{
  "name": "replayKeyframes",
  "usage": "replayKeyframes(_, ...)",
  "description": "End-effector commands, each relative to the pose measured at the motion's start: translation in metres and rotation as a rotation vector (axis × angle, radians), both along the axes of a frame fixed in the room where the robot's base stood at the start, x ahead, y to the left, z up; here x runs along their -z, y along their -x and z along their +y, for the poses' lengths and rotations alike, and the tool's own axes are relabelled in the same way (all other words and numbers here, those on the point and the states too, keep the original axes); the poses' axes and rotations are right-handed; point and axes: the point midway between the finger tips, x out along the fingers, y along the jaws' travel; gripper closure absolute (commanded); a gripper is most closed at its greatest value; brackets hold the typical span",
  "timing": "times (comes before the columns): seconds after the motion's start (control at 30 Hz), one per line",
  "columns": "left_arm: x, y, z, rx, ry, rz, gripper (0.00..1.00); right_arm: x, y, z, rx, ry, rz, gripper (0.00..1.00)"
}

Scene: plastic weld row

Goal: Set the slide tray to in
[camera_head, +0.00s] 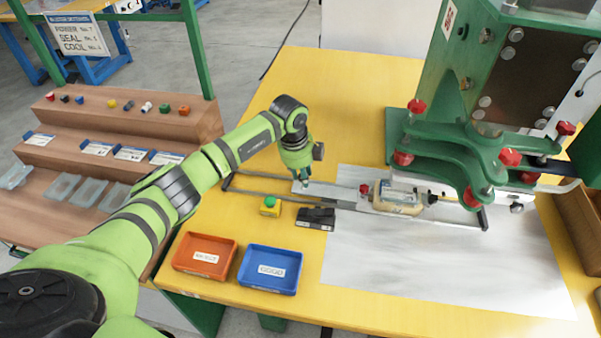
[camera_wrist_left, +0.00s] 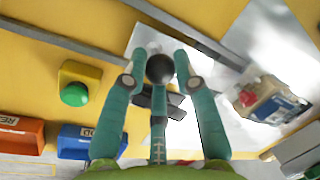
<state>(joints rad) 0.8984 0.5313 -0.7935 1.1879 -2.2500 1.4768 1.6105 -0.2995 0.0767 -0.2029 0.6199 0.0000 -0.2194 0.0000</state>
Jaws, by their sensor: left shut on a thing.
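The slide tray (camera_head: 343,194) is a flat pale metal plate on two rails (camera_head: 262,193) in front of the green press (camera_head: 445,135). Its plate also shows in the left wrist view (camera_wrist_left: 147,38). A fixture (camera_head: 398,197) with a small part sits on its right portion, left of the press head. My left gripper (camera_head: 303,182) is at the tray's left end. In the left wrist view its fingers (camera_wrist_left: 160,68) are closed around a dark round knob (camera_wrist_left: 160,70). My right gripper is not in view.
A yellow box with a green button (camera_head: 269,207) and a black block (camera_head: 316,217) stand just in front of the rails. A stepped wooden rack (camera_head: 130,115) stands left.

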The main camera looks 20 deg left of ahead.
Motion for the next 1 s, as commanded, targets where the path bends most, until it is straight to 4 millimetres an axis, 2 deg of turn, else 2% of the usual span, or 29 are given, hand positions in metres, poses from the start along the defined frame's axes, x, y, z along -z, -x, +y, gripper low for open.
replayKeyframes(0.03, 0.001, 0.001, 0.000, 0.001, 0.002, 0.004, 1.00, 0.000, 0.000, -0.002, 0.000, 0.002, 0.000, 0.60)
replayKeyframes(0.07, 0.001, 0.001, 0.000, 0.001, 0.002, 0.004, 0.63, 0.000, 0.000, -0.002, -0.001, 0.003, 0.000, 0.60)
replayKeyframes(0.1, 0.001, 0.001, 0.000, 0.001, 0.002, 0.004, 0.47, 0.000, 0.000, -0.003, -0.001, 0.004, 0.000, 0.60)
replayKeyframes(0.43, 0.000, 0.000, 0.000, 0.000, 0.000, 0.001, 0.47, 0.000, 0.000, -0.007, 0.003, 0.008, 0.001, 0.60)
replayKeyframes(0.57, -0.009, 0.001, 0.002, 0.000, 0.000, 0.000, 0.47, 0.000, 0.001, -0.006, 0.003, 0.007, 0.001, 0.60)
replayKeyframes(1.0, -0.094, 0.017, 0.007, 0.001, -0.001, -0.001, 0.47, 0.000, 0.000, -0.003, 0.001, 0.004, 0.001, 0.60)
